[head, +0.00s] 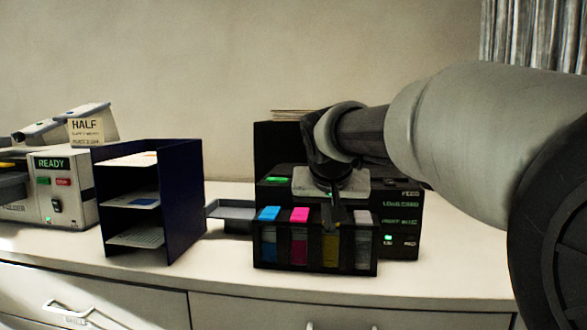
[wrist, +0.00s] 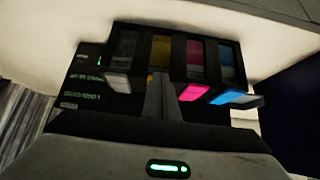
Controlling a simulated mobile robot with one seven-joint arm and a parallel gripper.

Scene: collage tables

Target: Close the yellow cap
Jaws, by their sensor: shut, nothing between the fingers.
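A black ink-tank unit (head: 315,262) on the front of the printer holds blue, magenta, yellow and grey tanks. The yellow tank (head: 330,252) also shows in the wrist view (wrist: 161,50). The yellow cap (wrist: 150,78) shows only as a small sliver beside my fingers; my gripper hides most of it, so I cannot tell its angle or contact. My gripper (head: 337,224) points down over the yellow position, and its fingers (wrist: 159,88) are together and empty. The magenta cap (head: 300,214), blue cap (head: 269,213) and grey cap (wrist: 118,82) sit beside it.
The black printer body (head: 403,225) stands behind the tanks, with a grey tray (head: 232,212) at its left. A dark blue paper sorter (head: 182,205) and a grey machine marked READY (head: 70,200) stand further left. The white cabinet top (head: 440,275) is clear in front and right.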

